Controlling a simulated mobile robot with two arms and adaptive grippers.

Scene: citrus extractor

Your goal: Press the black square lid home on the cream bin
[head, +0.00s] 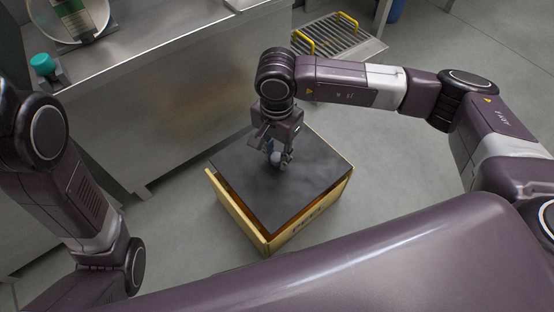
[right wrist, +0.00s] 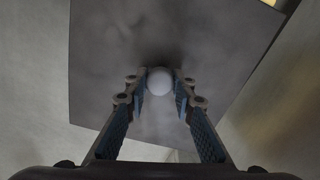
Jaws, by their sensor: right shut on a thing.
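The black square lid (head: 300,188) lies over the top of the cream bin (head: 236,212) on the floor. It looks slightly turned and uneven against the rim. An orange-brown gap shows along the near left and near right sides, and the bin's walls stand out past the lid there. My right gripper (head: 278,160) points down at the lid's middle and is shut on its pale round knob (right wrist: 158,81). The lid's dark face (right wrist: 165,35) fills much of the right wrist view. My left arm shows at the left, but its gripper is out of view.
A steel counter (head: 180,120) stands behind and left of the bin, with a teal-topped object (head: 43,65) on it. A metal grate with yellow handles (head: 325,40) lies at the back. Grey floor (head: 400,180) is clear right of the bin.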

